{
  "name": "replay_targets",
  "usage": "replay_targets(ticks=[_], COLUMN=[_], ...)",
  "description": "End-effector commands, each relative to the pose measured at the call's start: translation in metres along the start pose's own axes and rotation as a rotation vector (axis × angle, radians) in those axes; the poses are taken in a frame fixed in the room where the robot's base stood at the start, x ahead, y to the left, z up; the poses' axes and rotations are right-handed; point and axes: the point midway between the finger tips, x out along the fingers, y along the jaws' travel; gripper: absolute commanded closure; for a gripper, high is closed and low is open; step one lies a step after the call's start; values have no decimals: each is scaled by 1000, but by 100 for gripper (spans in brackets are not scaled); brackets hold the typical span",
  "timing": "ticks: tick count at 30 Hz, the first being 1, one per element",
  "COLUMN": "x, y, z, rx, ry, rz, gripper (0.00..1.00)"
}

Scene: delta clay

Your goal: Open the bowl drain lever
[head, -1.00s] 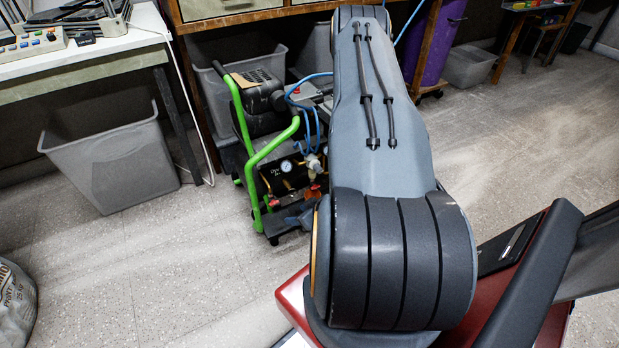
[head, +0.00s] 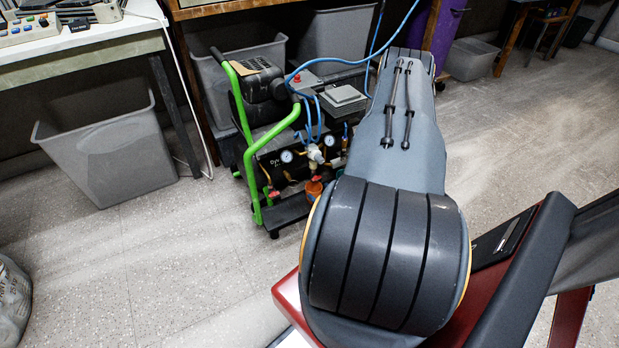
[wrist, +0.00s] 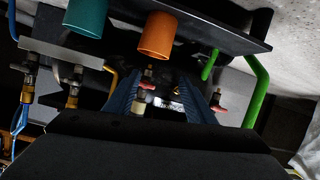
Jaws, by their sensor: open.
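In the wrist view my gripper (wrist: 158,92) is open, with a bluish finger on each side. Between the fingers shows a small brass valve with a red lever (wrist: 147,86); I see no contact. A second red lever (wrist: 218,109) shows just beyond the right finger. I cannot tell for certain which is the bowl drain lever. An orange bowl (wrist: 156,38) is above the fingers, and a teal bowl (wrist: 87,17) is left of it. In the head view the orange bowl (head: 314,188) is low on the compressor (head: 290,150). My arm hides the gripper there.
The compressor has green handles (head: 262,165), gauges and blue hoses (head: 345,62). Brass fittings (wrist: 73,90) crowd the wrist view's left. Grey bins (head: 105,155) stand under the benches.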

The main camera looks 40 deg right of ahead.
Motion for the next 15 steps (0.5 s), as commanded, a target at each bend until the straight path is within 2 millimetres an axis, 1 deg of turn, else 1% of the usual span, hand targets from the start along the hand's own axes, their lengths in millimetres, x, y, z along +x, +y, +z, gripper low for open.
replay_targets(ticks=[1,6,15], x=[8,18,21], y=[2,11,21], z=[5,-2,-12], rx=[20,89,161], ry=[39,184,332], rz=[11,45,67], gripper=[50,50,50])
